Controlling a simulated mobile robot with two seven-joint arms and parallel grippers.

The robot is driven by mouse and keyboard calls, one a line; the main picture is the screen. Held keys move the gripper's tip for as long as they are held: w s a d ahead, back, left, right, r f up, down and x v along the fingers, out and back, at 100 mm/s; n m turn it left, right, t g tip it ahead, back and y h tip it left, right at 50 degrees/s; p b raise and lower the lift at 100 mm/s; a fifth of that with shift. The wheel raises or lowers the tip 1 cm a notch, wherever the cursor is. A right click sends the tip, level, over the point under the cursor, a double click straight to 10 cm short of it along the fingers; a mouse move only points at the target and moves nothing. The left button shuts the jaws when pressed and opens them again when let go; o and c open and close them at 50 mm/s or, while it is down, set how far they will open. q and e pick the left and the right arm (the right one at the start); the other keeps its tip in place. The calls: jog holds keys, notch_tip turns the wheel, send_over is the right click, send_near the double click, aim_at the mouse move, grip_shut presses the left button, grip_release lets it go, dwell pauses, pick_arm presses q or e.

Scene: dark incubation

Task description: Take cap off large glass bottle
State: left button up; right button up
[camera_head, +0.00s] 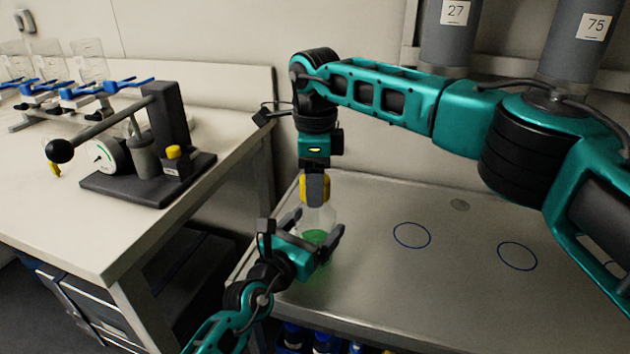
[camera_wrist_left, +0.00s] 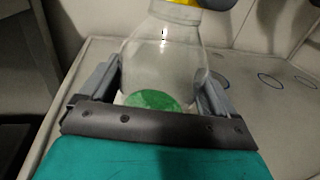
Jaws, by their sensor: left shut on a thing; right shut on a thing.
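The large glass bottle (camera_head: 318,219) stands upright near the left end of the metal table, clear with green contents low inside. My left gripper (camera_head: 318,238) is shut around its body from the front left. In the left wrist view the bottle (camera_wrist_left: 165,60) sits between the two fingers (camera_wrist_left: 160,88). The yellow cap (camera_head: 315,188) is at the top of the bottle, partly hidden by my right gripper (camera_head: 316,186), which points straight down and is shut on it. In the left wrist view only the cap's lower edge (camera_wrist_left: 185,3) shows; I cannot tell whether it is still seated on the neck.
A white bench (camera_head: 60,220) at the left holds a lever device (camera_head: 150,165) and a rack of glassware (camera_head: 85,75). Grey cylinders (camera_head: 447,40) stand behind.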

jog(key=n, duration=1.4)
jog(key=shift+r, duration=0.2)
jog(key=shift+r, duration=0.95)
jog(key=shift+r, duration=2)
pick_arm(q)
jog(key=o, duration=1.8)
